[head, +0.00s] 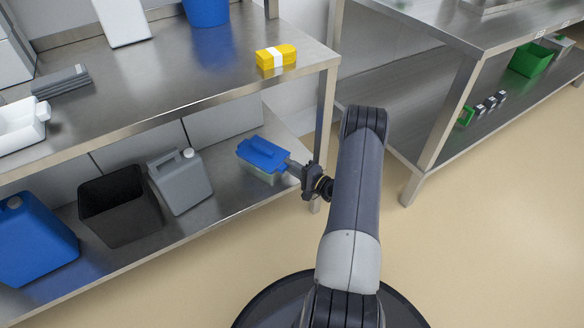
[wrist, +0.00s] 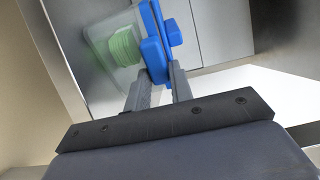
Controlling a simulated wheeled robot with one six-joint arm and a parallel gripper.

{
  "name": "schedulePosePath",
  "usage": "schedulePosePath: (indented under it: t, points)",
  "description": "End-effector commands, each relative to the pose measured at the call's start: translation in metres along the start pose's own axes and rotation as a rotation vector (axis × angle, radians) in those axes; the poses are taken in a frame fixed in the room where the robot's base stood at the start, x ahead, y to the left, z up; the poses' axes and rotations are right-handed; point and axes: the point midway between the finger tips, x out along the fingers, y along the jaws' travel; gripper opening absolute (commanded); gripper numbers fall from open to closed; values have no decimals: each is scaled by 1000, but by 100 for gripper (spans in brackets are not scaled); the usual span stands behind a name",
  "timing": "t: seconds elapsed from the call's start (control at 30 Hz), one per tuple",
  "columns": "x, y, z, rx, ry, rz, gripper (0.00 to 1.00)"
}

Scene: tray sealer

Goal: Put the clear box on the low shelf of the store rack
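The clear box (head: 258,174) has a blue lid (head: 263,153) with a raised blue block on top, and pale green contents show through its walls. It is level, at the right end of the low shelf (head: 222,196) of the left-hand rack; whether it rests on the shelf or hangs just above it I cannot tell. My gripper (head: 291,167) reaches in from the right at lid height. In the wrist view the clear box (wrist: 122,48) appears sideways, and my gripper (wrist: 160,84) has its fingers on either side of the lid's near edge, seemingly shut on it.
A grey jerrycan (head: 181,183), a black bin (head: 120,208) and a blue canister (head: 35,240) stand left on the low shelf. The upper shelf (head: 165,85) overhangs it, with a yellow pack (head: 276,56) near its corner. A rack post (head: 324,125) stands close to my gripper.

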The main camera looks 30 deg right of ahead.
Motion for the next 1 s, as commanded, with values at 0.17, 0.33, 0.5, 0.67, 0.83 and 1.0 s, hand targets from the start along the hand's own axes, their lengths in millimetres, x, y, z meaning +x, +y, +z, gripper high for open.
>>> schedulePosePath:
  t: [0.17,0.33,0.5,0.67,0.83,1.0]
  points:
    - [0,-1,0,0,0,0,36]
    - [0,-1,0,0,0,0,40]
    - [0,-3,0,0,0,0,40]
    - [-20,-4,-2,1,5,1,40]
    - [-58,-5,-1,2,6,1,40]
    - [-91,-4,-1,1,4,0,40]
